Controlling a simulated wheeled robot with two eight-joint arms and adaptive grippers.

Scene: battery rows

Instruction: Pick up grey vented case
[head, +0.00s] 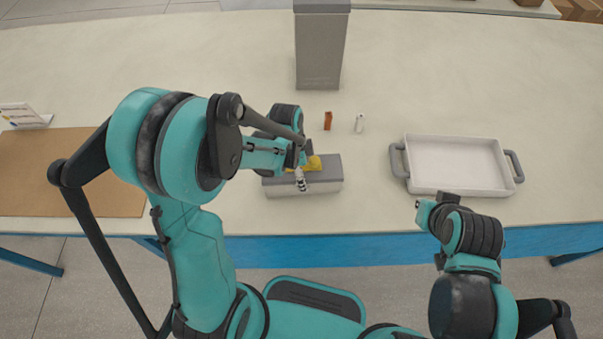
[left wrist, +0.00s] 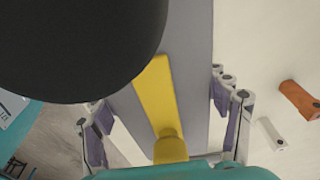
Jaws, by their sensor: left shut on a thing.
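A grey case (head: 325,183) with a yellow strip along its top lies near the table's front edge. In the left wrist view the grey case (left wrist: 193,60) runs between my fingers, with the yellow strip (left wrist: 157,95) up its middle. My left gripper (head: 301,178) is over the case's left part in the head view. Its fingers also show in the left wrist view (left wrist: 165,130), one on each side of the case, shut on it. Vents cannot be made out.
A tall grey box (head: 320,50) stands behind the case. A small orange piece (head: 328,120) and a small white piece (head: 360,123) stand between them. A white tray (head: 456,192) with grey handles is at right. A brown board (head: 60,170) lies at left.

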